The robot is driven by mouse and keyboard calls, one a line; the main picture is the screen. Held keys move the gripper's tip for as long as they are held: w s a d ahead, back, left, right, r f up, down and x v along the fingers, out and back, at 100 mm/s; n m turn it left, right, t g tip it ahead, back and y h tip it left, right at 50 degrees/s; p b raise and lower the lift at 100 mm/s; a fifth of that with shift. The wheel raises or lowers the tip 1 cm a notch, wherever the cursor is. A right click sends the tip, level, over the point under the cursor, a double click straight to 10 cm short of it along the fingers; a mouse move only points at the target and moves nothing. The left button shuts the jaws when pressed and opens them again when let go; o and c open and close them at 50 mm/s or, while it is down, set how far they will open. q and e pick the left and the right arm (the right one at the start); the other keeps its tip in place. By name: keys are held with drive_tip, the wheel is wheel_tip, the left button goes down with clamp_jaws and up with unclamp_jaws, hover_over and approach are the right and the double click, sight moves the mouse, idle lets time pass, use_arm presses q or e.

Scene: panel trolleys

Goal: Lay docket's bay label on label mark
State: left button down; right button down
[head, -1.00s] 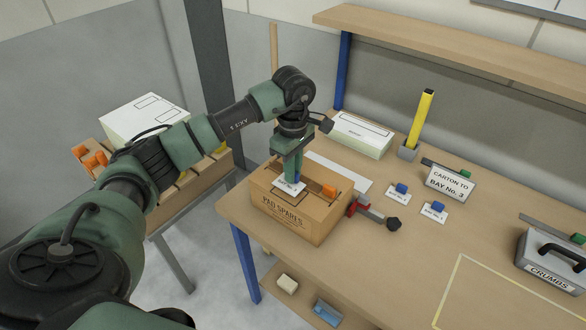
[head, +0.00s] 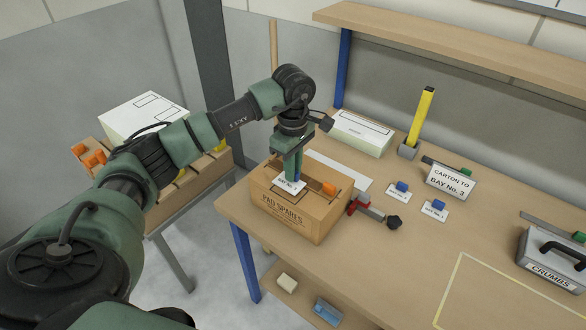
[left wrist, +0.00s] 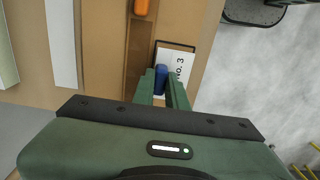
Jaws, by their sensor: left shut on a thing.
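The docket (head: 451,182) is a white sign on the bench reading "CARTON TO BAY No. 3". My left gripper (head: 292,178) points down over the carton (head: 290,222) and is shut on the blue knob (left wrist: 161,77) of a white bay label (head: 289,188). In the left wrist view the label (left wrist: 176,62) shows "No. 3", its left part hidden by the knob and fingers. A dark outline, the label mark (left wrist: 175,43), shows on the carton top around the label's far end. I cannot tell whether the label touches the carton. My right gripper is not in view.
Two more labels with blue knobs (head: 398,194) (head: 434,212) lie on the bench. A red and black tool (head: 372,210) lies right beside the carton. A white box (head: 360,134), a yellow upright piece (head: 421,115) and the "CRUMBS" box (head: 549,262) stand farther off.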

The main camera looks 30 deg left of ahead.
use_arm(q)
drive_tip(key=shift+f+b, duration=0.4)
drive_tip(key=shift+f, duration=0.05)
drive_tip(key=shift+f+b, duration=0.75)
drive_tip(key=shift+f, duration=0.1)
drive_tip(key=c, duration=1.3)
unclamp_jaws()
drive_tip(key=shift+c, duration=0.2)
drive_tip(key=shift+r, duration=0.15)
drive_tip(key=shift+r+p, duration=0.45)
drive_tip(key=shift+r, duration=0.05)
drive_tip(key=shift+r+p, duration=1.95)
drive_tip(key=shift+r, duration=1.5)
